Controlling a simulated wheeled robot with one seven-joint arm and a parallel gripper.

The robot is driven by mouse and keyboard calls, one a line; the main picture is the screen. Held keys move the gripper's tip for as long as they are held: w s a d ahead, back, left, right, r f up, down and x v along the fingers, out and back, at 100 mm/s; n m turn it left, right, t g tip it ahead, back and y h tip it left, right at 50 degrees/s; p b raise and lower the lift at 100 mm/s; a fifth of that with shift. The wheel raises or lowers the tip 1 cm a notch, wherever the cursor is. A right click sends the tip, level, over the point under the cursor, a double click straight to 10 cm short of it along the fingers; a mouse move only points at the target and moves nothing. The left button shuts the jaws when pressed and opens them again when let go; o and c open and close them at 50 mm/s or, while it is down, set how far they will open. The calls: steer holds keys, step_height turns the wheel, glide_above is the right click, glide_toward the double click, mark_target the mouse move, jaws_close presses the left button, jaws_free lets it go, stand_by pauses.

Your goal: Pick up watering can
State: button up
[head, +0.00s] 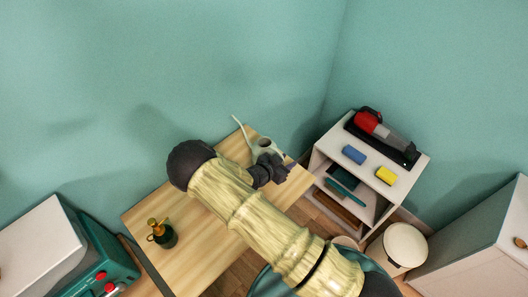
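The watering can (263,144) is pale, with a long thin spout reaching up and left and a dark round opening on top. It stands near the far right corner of the wooden table (195,262). My arm comes in from the lower right, and my dark gripper (283,169) is just in front of the can, overlapping its lower part in the picture. The gripper and wrist hide part of the can. Its fingers are small and dark, so I cannot tell whether they are open, or whether they touch the can.
A dark green spray bottle (163,235) with a brass top stands at the table's front left. A white shelf (402,184) to the right holds a red handheld vacuum (369,120), a blue roll (353,154) and a yellow roll (386,175). A round white-lidded bin (405,245) stands beside it.

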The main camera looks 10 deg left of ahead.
stand_by(0.3)
jaws_close()
steer(key=shift+r, duration=0.15)
stand_by(0.4)
step_height(320, 180, up, 10)
steer(key=b, duration=0.3)
stand_by(0.7)
steer(key=shift+w, duration=0.1)
stand_by(0.5)
